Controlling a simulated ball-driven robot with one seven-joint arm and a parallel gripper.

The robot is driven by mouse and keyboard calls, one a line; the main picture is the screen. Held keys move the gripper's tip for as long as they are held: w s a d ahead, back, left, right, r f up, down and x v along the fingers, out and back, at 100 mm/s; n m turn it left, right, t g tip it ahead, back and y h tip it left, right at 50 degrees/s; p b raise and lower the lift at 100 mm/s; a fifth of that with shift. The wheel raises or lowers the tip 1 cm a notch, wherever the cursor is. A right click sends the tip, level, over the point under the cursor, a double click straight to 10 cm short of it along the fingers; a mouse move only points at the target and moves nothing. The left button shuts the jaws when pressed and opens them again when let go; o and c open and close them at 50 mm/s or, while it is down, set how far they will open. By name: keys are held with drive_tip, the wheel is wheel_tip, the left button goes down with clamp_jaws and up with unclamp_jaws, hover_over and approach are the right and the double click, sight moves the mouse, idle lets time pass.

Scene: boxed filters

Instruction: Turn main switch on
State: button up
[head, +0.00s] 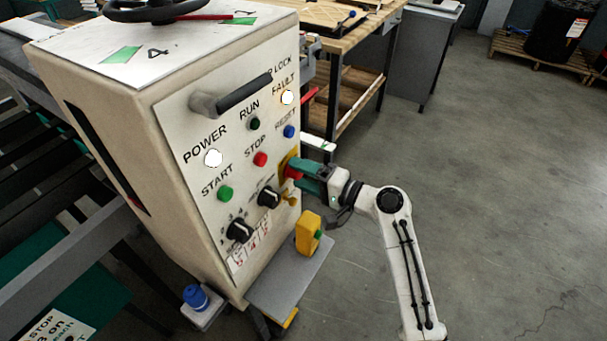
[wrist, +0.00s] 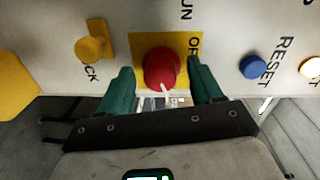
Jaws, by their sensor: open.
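The main switch is a red rotary knob (head: 291,172) on a yellow plate at the right edge of the control panel (head: 180,120). In the wrist view the red knob (wrist: 160,66) shows a white pointer mark at its lower edge, and the yellow plate (wrist: 140,42) carries partly cut lettering starting "OF". My gripper (head: 306,175) is open, with its green fingers at the knob. In the wrist view the fingers (wrist: 160,84) stand one on each side of the knob, with small gaps visible. Whether they touch it is unclear in the head view.
A brass lock knob (wrist: 92,49) and blue reset button (wrist: 253,67) flank the switch. Black selectors (head: 268,197), the green start button (head: 225,193) and red stop button (head: 261,159) are nearby. A yellow box (head: 307,232) sits below on a grey shelf (head: 285,282).

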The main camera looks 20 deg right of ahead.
drive_tip(key=b+v, duration=0.2)
drive_tip(key=v, duration=0.8)
drive_tip(key=shift+s+d, duration=0.2)
drive_tip(key=shift+s, duration=0.1)
drive_tip(key=s+a+f+n+g+h, duration=0.2)
drive_tip(key=s+f+n+g, duration=0.15)
drive_tip(key=s+f, duration=0.35)
drive_tip(key=s+a+f+n+g+h, duration=0.1)
drive_tip(key=s+f+n+g+h, duration=0.1)
drive_tip(key=s+f+g, duration=0.4)
drive_tip(key=s+d+f+n+g+h, duration=0.1)
drive_tip(key=s+d+f+h, duration=0.1)
drive_tip(key=s, duration=0.6)
drive_tip(key=s+d+f+n+g+h, duration=0.2)
drive_tip(key=s+h, duration=0.2)
drive_tip(key=s, duration=0.4)
drive_tip(key=shift+s+d+f, duration=0.3)
